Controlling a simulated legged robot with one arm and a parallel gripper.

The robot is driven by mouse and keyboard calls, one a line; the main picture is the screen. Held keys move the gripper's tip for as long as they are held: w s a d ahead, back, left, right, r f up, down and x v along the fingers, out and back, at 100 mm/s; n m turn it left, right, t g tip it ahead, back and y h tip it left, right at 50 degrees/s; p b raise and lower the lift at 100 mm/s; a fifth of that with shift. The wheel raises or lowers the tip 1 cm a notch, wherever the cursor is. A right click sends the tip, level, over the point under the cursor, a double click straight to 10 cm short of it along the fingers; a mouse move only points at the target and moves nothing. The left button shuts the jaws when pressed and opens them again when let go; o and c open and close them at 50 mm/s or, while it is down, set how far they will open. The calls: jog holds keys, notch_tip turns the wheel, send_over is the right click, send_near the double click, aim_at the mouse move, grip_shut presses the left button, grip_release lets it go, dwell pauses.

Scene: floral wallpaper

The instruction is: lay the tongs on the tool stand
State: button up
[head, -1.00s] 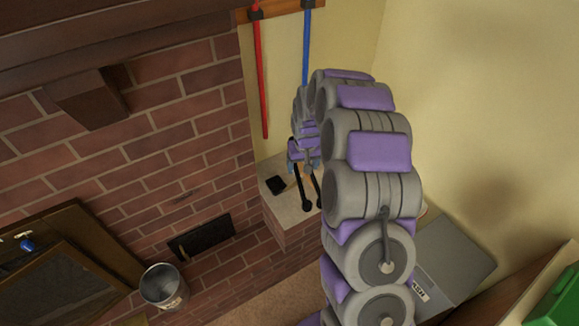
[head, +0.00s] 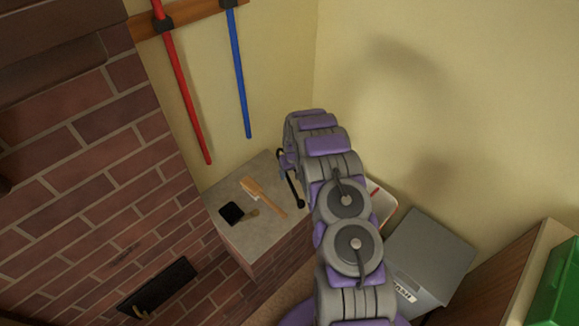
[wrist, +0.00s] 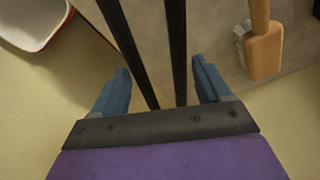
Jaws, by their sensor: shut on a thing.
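My gripper (wrist: 161,68) has its blue fingers around the black tongs (wrist: 176,45), whose two long arms run between them in the wrist view. In the head view the tongs (head: 294,190) hang past my arm, over the right part of a grey-topped, brick-sided block (head: 285,235), apparently the tool stand. My gripper (head: 284,161) is mostly hidden behind my arm there. Whether the tongs touch the top is unclear. The same grey top (wrist: 215,25) lies beneath the tongs in the wrist view.
A wooden brush (head: 262,197) and a black-bladed tool (head: 232,213) lie on the grey top. A white, red-rimmed container (head: 382,205) and a grey bin (head: 432,253) stand to the right. Red (head: 184,90) and blue (head: 238,75) poles hang on the wall behind.

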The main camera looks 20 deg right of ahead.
aim_at(293, 178)
jog(key=shift+w+f, duration=0.2)
jog(key=shift+f, duration=0.1)
jog(key=shift+w+a+f, duration=0.1)
jog(key=shift+a+f, duration=0.05)
jog(key=shift+a, duration=0.05)
jog(key=shift+d+f+b, duration=0.25)
jog(key=shift+f+b, duration=0.25)
jog(key=shift+f, duration=0.65)
jog(key=shift+d+f+b, duration=0.25)
jog(key=shift+f+b, duration=0.25)
jog(key=shift+f, duration=0.6)
jog(key=shift+a+f+b, duration=0.2)
jog(key=shift+f+b, duration=0.05)
jog(key=shift+f, duration=0.25)
jog(key=shift+a+f+b, duration=0.15)
jog(key=shift+f+b, duration=0.05)
jog(key=shift+f, duration=0.25)
jog(key=shift+d+f, duration=0.1)
jog(key=shift+d, duration=0.1)
jog(key=shift+a+f, duration=0.1)
jog(key=shift+f, duration=0.4)
jog(key=o, duration=1.3)
jog(key=shift+o, duration=0.2)
